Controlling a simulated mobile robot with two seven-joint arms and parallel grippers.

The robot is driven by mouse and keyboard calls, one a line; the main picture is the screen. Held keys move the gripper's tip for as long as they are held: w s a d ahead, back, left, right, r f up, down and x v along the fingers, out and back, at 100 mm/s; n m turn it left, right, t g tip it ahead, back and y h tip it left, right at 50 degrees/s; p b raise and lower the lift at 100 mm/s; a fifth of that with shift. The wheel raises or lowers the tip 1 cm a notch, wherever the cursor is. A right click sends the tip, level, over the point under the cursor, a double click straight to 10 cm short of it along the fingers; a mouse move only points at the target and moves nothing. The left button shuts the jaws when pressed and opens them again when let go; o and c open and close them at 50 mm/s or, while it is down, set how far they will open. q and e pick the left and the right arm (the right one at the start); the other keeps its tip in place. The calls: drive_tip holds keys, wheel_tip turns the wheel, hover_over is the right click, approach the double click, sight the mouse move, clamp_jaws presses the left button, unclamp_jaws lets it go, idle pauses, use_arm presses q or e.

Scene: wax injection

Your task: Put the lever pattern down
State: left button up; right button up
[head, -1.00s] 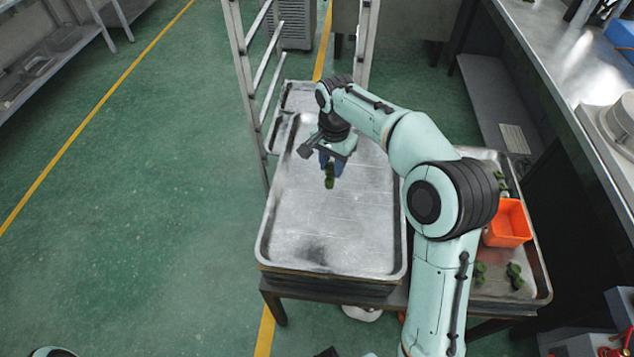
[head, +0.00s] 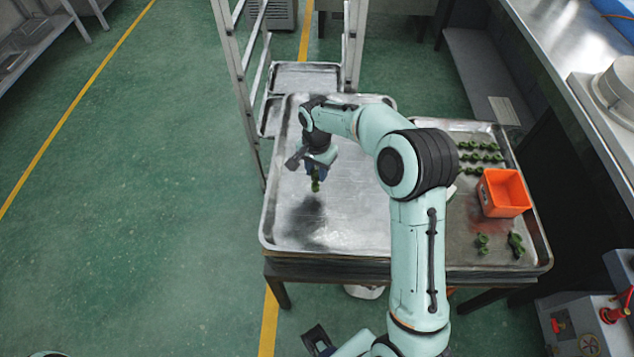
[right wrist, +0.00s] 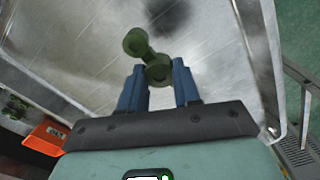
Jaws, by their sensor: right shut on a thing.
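The lever pattern (head: 316,184) is a small dark green piece with two round ends. My right gripper (head: 317,172) is shut on it, with its blue fingers around one end. In the right wrist view, the lever pattern (right wrist: 133,42) sticks out beyond the fingertips (right wrist: 158,68). It hangs above the large grey metal tray (head: 345,230), apart from the surface, with a dark shadow below it. The part of the tray that I see is bare. A dark gripper, seemingly my left one (head: 318,340), is partly in view at the bottom edge; its jaws are unclear.
A second tray (head: 465,240) on the right holds an orange bin (head: 503,193), several green patterns (head: 480,157) behind it and a few green pieces (head: 515,243) in front. A metal rack (head: 240,90) stands behind the large tray. A workbench (head: 560,80) runs along the right.

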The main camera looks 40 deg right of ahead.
sight(317, 172)
drive_tip(key=shift+f, duration=3.1)
drive_tip(key=shift+f, duration=0.1)
drive_tip(key=shift+f+b, duration=0.15)
drive_tip(key=shift+b, duration=0.15)
drive_tip(key=o, duration=1)
drive_tip(key=shift+o, duration=0.2)
drive_tip(key=shift+r, duration=0.2)
wheel_tip(317, 172, up, 12)
drive_tip(key=shift+r+p, duration=0.1)
drive_tip(key=shift+p, duration=0.5)
